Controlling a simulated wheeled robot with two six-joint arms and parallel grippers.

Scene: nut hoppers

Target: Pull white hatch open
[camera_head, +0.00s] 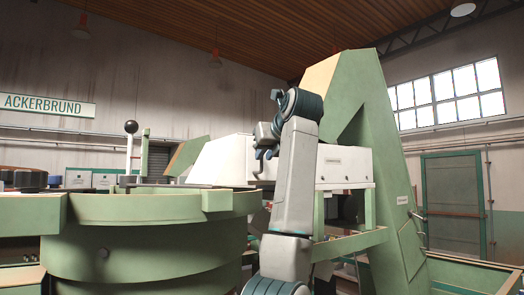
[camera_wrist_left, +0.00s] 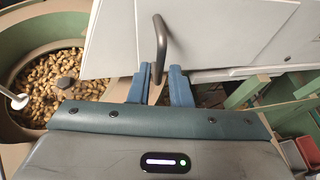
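The white hatch (camera_wrist_left: 112,40) fills the top of the left wrist view, with a dark bar handle (camera_wrist_left: 161,40) standing out from it. A slanted white panel, likely the same hatch, shows behind the round green hopper in the head view (camera_head: 215,162). My left gripper (camera_wrist_left: 159,88) is open, its two blue fingers apart with the lower end of the handle between or just beyond them. I cannot tell whether they touch it. In the head view my left gripper (camera_head: 264,150) is beside the white panel. My right gripper is not in view.
The round green hopper (camera_head: 150,255) stands in the left foreground. Brown nuts (camera_wrist_left: 62,75) lie in a round hopper at left in the wrist view. A white housing (camera_head: 345,165) and a tall green frame (camera_head: 372,110) stand right of my arm.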

